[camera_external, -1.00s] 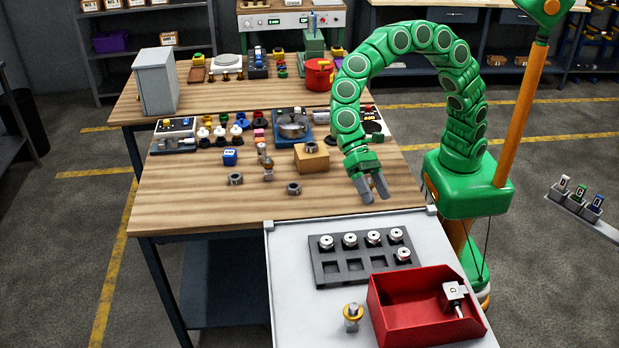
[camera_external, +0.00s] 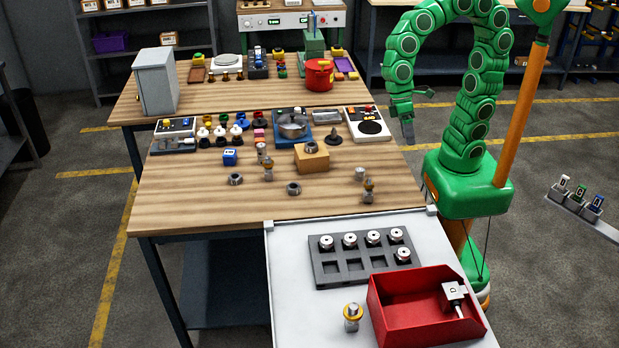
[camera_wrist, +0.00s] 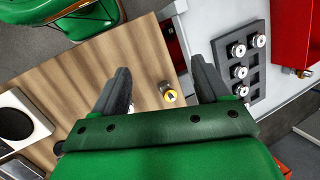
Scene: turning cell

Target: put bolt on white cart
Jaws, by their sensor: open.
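A small upright bolt-like piece (camera_external: 368,190) with a grey body and an orange-brown top stands on the wooden table (camera_external: 200,205), near its front right edge. In the wrist view, a yellow-topped piece (camera_wrist: 168,95) on the wood shows between my fingers; it looks like the same one. The white cart (camera_external: 290,265) adjoins the table's front. A similar gold-topped piece (camera_external: 352,316) stands on the cart, left of a red bin (camera_external: 385,325). My gripper (camera_external: 410,128) is open and empty, raised by the table's right edge; its fingers also show in the wrist view (camera_wrist: 160,70).
A dark slotted tray (camera_external: 330,272) with several silver round parts sits on the cart. Similar upright pieces (camera_external: 267,170), nuts (camera_external: 294,188) and a wooden block (camera_external: 311,160) stand on the table. The cart's left strip and front-left table area are clear.

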